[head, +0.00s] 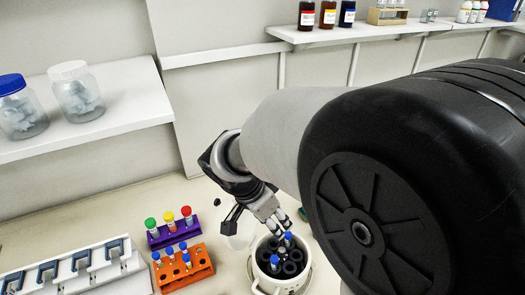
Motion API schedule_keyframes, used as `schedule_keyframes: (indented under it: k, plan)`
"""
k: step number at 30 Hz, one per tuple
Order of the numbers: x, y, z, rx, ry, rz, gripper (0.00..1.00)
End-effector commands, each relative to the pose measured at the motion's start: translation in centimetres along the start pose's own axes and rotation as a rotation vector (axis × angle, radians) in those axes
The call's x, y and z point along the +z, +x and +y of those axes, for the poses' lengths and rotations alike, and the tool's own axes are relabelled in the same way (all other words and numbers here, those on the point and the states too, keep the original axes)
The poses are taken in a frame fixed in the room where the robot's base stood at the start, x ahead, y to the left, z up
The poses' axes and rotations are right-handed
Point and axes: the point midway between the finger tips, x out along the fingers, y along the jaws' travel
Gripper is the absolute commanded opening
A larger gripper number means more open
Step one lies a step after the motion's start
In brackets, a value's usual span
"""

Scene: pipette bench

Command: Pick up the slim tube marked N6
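Slim blue-capped tubes stand in an orange rack (190,272) on the bench. More blue-capped tubes, one of them a tube (289,240) at the back, stand in a round white pot-like holder (262,290) with dark round slots. No marking is readable, so I cannot tell which tube is N6. My gripper (277,222) points down over the back of the round holder, close to the rear blue-capped tube. I cannot tell whether it touches that tube, or how far its fingers are apart.
A purple rack (161,241) with green-, yellow- and red-capped tubes stands behind the orange rack. A pipette stand (75,272) is at the left. Jars (78,92) and bottles (327,14) sit on shelves above. My arm covers much of the right side.

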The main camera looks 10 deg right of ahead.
Motion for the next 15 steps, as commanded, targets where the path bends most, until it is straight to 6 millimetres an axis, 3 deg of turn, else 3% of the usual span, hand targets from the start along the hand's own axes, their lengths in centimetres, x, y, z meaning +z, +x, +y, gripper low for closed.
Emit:
schedule_keyframes:
  k: [1,9,15]
  plan:
    - [0.1,1.5,0.1,0.006,0.001,-0.002,0.42]
    - [0.0,7.2,0.1,0.005,0.000,-0.003,0.42]
    - [0.0,9.2,0.0,0.000,0.000,-0.001,0.42]
